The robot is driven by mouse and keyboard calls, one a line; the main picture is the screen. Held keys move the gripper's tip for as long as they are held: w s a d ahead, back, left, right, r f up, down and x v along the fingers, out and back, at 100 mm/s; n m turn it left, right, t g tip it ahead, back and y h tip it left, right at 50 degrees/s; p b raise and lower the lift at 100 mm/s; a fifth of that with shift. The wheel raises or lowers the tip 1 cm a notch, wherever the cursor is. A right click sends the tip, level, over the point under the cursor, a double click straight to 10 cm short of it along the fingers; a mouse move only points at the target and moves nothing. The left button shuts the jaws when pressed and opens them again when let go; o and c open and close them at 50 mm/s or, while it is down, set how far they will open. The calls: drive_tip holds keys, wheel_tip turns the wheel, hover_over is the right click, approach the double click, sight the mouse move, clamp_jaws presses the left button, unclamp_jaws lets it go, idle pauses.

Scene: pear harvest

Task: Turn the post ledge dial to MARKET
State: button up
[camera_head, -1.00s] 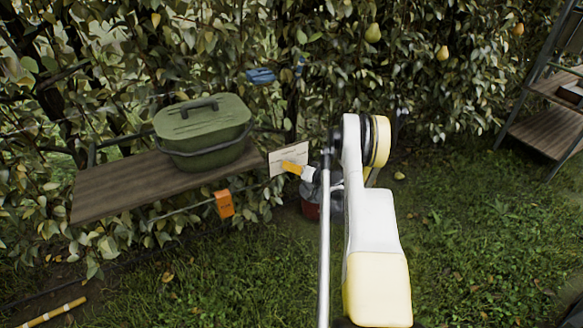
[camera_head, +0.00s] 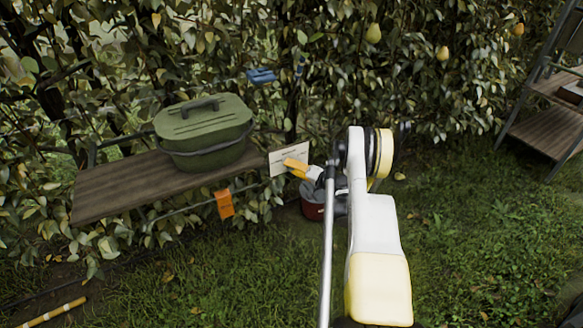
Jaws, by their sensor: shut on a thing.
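A pale plate (camera_head: 277,164) with faint dark lettering stands upright at the right end of the wooden ledge (camera_head: 110,187). The lettering is too small to read. My gripper (camera_head: 293,164) is at the plate's front, its orange-yellow end against or just before the plate, with my white and grey wrist behind it. It is shut on the dial, which it hides. I cannot tell where the dial points.
A green lidded box (camera_head: 203,135) stands on the ledge. An orange tag (camera_head: 224,203) hangs below its front edge. A dark red pot (camera_head: 312,210) is on the grass below my wrist. A shelf rack (camera_head: 549,130) stands at the right. Open grass lies in front.

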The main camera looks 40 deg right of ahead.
drive_tip(key=o, duration=1.2)
drive_tip(key=shift+c, duration=0.2)
drive_tip(key=v, duration=0.7)
drive_tip(key=shift+s, duration=0.25)
drive_tip(key=shift+r, duration=0.1)
